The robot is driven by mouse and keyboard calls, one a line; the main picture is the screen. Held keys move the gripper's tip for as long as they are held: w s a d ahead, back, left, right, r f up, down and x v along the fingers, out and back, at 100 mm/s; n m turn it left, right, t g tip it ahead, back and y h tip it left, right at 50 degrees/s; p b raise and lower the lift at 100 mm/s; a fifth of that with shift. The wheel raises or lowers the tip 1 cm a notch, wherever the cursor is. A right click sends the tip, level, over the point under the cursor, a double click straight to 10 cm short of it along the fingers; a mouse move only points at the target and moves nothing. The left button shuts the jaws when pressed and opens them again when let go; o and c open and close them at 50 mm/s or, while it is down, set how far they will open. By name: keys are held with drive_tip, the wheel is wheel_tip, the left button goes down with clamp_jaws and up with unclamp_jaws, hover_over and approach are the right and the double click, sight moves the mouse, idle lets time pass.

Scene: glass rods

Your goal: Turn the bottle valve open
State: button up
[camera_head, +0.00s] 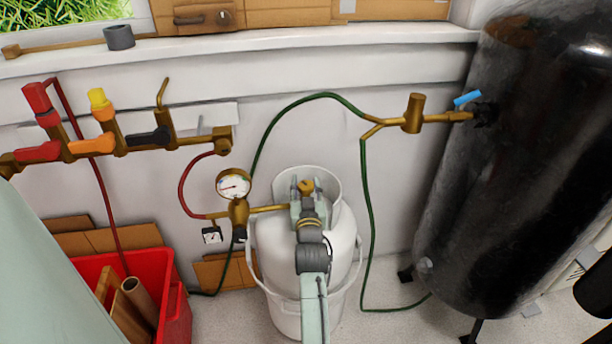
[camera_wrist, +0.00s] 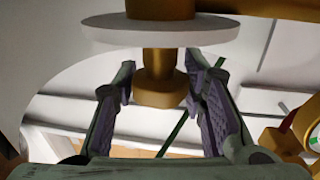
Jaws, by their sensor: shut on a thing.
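The white gas bottle (camera_head: 340,238) stands upright on the floor against the wall. Its brass valve knob (camera_head: 306,186) is at the top, inside the white collar. My gripper (camera_head: 307,190) reaches in from the front, with one finger on each side of the knob. In the wrist view, the brass valve (camera_wrist: 160,88) sits between the purple-padded fingers of my gripper (camera_wrist: 160,84), which is shut on it. The finger contact itself is hard to see. My gripper and wrist hide part of the bottle's top.
A pressure gauge (camera_head: 234,184) and regulator sit just left of the valve, joined by a brass pipe. A green hose (camera_head: 367,220) loops to the right. A large black tank (camera_head: 520,170) stands right, a red crate (camera_head: 177,310) left. Coloured valves line the wall manifold (camera_head: 185,143).

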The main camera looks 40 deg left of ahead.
drive_tip(key=shift+n+g+y+p, duration=0.5)
drive_tip(key=shift+g+y+p, duration=0.05)
drive_tip(key=shift+g+y, duration=0.15)
drive_tip(key=o, duration=1.2)
drive_tip(key=v, duration=1.2)
drive_tip(key=shift+s, duration=0.1)
